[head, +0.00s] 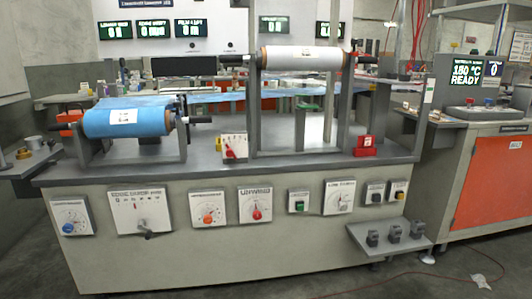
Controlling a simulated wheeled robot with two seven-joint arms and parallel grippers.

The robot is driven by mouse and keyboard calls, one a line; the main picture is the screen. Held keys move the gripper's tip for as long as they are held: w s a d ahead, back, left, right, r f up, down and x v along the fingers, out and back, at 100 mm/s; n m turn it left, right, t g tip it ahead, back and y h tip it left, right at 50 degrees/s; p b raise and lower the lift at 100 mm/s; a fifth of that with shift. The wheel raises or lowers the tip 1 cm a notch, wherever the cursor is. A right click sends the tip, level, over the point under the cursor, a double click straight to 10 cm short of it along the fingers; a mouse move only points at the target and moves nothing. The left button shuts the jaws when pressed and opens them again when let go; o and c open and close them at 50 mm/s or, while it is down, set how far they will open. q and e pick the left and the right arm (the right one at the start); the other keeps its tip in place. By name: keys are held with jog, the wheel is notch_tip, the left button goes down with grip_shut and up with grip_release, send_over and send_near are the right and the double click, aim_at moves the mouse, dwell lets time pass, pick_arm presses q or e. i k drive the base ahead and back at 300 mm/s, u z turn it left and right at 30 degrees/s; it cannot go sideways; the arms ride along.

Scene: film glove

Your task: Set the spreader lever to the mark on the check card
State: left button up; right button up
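A white scale plate with a red lever (231,153) stands on the machine's deck, left of the frame post. A second lever with a dark handle (146,234) sits low on a white panel (141,211) on the machine's front. The lettering is too small to tell which one is the spreader lever. I cannot make out a check card for certain; a white printed sheet (519,46) hangs at the far right. Neither of my grippers is in view.
A blue film roll (112,123) lies at the deck's left and a white roll (300,58) is mounted higher. Several knob panels line the front, including a red knob (257,214). A small shelf (398,236) juts out at lower right. The floor in front is mostly clear.

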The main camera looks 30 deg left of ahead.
aim_at(229, 153)
jog(key=z, duration=0.25)
jog(key=i, duration=1)
jog(key=u, duration=0.25)
